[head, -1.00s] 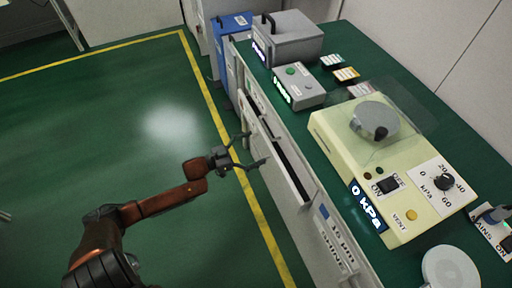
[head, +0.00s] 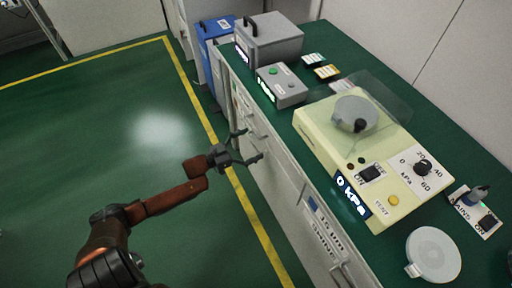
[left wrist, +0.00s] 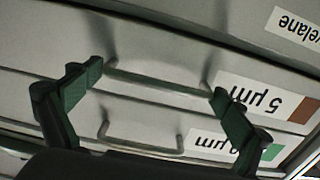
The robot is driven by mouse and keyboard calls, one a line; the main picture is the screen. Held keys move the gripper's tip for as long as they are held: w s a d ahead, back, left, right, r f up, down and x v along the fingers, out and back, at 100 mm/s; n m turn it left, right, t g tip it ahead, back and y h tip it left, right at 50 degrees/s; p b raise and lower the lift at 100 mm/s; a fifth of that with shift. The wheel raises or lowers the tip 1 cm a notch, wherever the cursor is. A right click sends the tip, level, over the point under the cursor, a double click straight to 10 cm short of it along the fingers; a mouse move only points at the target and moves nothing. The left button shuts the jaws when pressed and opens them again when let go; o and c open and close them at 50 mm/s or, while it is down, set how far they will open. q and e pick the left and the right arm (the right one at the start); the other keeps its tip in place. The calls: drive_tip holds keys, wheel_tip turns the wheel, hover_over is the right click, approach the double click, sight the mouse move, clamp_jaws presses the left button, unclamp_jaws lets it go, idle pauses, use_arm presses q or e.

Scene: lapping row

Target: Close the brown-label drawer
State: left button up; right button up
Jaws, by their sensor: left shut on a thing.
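The brown-label drawer (left wrist: 160,60) shows upside down in the left wrist view, a grey front with a white "5 µm" label (left wrist: 262,97) that has a brown end. Its bar handle (left wrist: 160,85) lies between the fingers of my left gripper (left wrist: 158,86), one finger at each end, and the gripper is shut on it. In the head view my left gripper (head: 250,146) is at the cabinet's front. The drawer front looks flush with the cabinet there, with no open gap seen. The fingers partly hide the drawer fronts. My right gripper is out of view.
A green-label drawer (left wrist: 140,158) with its own handle sits beside it in the wrist view. The cream kPa machine (head: 318,128), a grey button box (head: 283,87) and a round white disc (head: 434,254) are on the green bench top. The green floor (head: 90,130) at left is clear.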

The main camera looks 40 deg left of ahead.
use_arm(q)
drive_tip(key=shift+w+r, duration=0.1)
drive_tip(key=o, duration=1.3)
drive_tip(key=shift+w+d, duration=0.1)
drive_tip(key=shift+w, duration=0.05)
drive_tip(key=v, duration=1.2)
